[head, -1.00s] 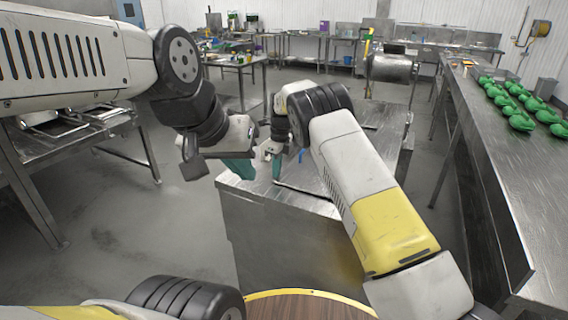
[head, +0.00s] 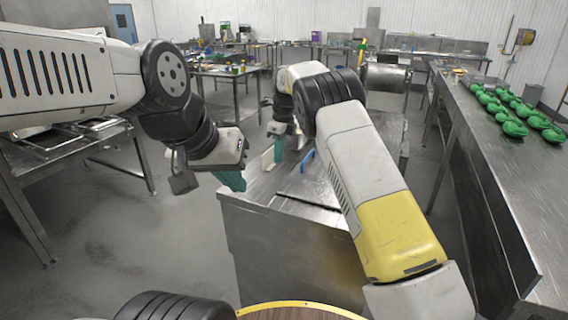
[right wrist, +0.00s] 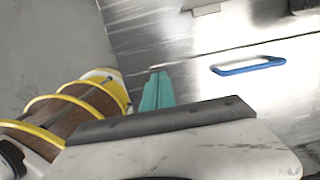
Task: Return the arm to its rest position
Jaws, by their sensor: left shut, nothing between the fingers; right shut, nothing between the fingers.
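My left gripper (head: 231,180) shows in the head view at the left front corner of the steel table (head: 285,243). Its teal fingers are together with nothing between them. My right gripper (head: 276,151) is over the far left part of the same table, partly hidden by its own arm. It is shut and empty. Its teal fingers (right wrist: 157,92) also show in the right wrist view, pressed together, with bare steel and floor behind them. Both arms are bent out in front of me.
A blue loop-shaped thing (head: 308,160) lies on the steel table, also in the right wrist view (right wrist: 248,68). A long counter (head: 490,150) at the right holds several green items (head: 512,128). Another steel table (head: 60,160) stands at the left. Grey floor (head: 125,235) between is clear.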

